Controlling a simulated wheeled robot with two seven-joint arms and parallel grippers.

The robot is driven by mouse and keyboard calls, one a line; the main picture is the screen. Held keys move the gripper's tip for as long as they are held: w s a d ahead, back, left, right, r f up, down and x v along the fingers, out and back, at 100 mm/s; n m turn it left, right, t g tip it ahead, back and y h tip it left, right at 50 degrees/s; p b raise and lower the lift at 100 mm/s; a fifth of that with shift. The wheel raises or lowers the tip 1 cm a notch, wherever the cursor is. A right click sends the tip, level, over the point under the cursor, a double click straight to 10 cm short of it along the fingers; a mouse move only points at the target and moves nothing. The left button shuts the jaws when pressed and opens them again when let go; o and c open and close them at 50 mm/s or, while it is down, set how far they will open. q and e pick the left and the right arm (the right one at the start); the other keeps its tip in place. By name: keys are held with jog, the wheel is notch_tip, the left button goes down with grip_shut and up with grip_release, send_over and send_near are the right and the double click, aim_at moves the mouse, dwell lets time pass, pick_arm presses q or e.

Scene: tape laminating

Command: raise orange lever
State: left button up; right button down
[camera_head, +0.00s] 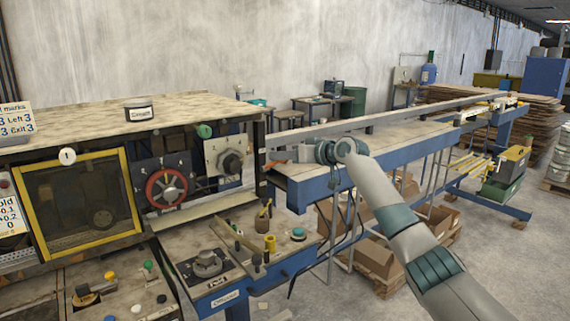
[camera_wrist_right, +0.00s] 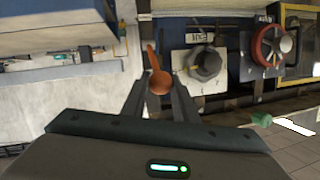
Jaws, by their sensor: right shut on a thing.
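The orange lever (camera_wrist_right: 157,76) is between the two fingers of my right gripper (camera_wrist_right: 160,92) in the right wrist view, its rounded end at the fingers and its thin shaft running toward the top of the picture. My right gripper is shut on it. In the head view, my right arm comes in from the lower right and the right gripper (camera_head: 296,153) is beside the machine's right side, at the near end of the long blue bench. A bit of the orange lever (camera_head: 275,163) shows there, left of the gripper. My left gripper is not in the head view.
The machine has a red handwheel (camera_head: 166,188) and a grey knob on a white plate (camera_head: 231,161) left of my gripper. A lower panel (camera_head: 207,262) with several small knobs stands in front. The long blue bench (camera_head: 400,150) runs to the back right.

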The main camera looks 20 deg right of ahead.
jog(key=shift+w+a+r, duration=0.1)
jog(key=shift+w+r, duration=0.2)
jog(key=shift+r, duration=0.25)
jog(key=c, duration=1.4)
grip_release()
jog(key=shift+f, duration=0.1)
jog(key=shift+c, duration=0.2)
jog(key=shift+a, duration=0.15)
jog(key=shift+f, duration=0.1)
jog(key=shift+s+d+b, duration=0.4)
jog(key=shift+s+d, duration=0.05)
jog(key=shift+s, duration=0.05)
jog(key=b+v, duration=0.6)
jog(key=v, duration=1)
